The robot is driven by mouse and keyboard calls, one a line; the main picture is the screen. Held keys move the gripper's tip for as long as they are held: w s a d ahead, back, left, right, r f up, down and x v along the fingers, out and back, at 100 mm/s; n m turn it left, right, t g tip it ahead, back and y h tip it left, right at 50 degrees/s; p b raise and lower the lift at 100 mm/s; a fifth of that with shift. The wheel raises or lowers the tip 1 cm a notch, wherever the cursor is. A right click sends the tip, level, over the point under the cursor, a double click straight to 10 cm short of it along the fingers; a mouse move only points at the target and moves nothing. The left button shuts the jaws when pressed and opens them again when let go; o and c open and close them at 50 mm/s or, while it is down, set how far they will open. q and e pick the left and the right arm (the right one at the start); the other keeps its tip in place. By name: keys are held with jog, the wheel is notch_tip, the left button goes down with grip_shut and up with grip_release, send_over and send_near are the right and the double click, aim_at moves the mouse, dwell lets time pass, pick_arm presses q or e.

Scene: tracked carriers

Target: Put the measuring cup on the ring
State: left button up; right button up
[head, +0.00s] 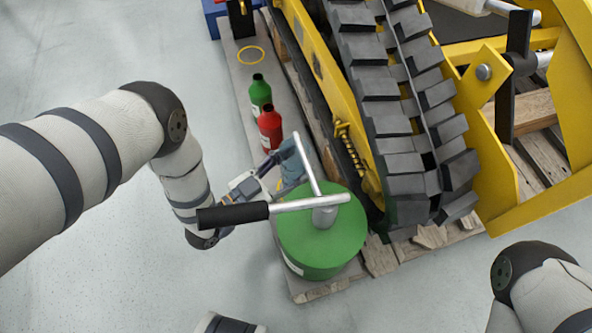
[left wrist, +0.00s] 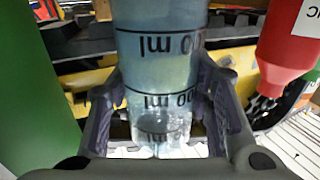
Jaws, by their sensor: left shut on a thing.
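The measuring cup (head: 291,163) is bluish and see-through, and stands behind the green drum in the head view. In the left wrist view the cup (left wrist: 160,75) shows black ml marks and sits between both fingers. My left gripper (left wrist: 160,115) is shut on it; in the head view the gripper (head: 272,168) is partly hidden by the cup and nearby parts. The cup looks about upright. The ring (head: 251,46) is a thin yellow circle lying flat on the grey board, well beyond the cup, with nothing on it. My right gripper is out of view.
A red bottle (head: 270,128) and a green bottle (head: 260,92) stand between cup and ring. The green drum (head: 310,262) with a metal T-handle (head: 300,204) is in front. The tracked carrier (head: 395,130) borders the right. Floor at left is clear.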

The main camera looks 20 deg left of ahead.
aim_at(286, 180)
pick_arm(q)
notch_tip(286, 180, down, 4)
jog(key=b, duration=0.2)
jog(key=shift+w+d+b, duration=0.1)
jog(key=shift+b, duration=0.2)
jog(key=shift+r, duration=0.25)
jog(key=o, duration=1.1)
jog(key=shift+f, duration=0.1)
jog(key=shift+o, duration=0.2)
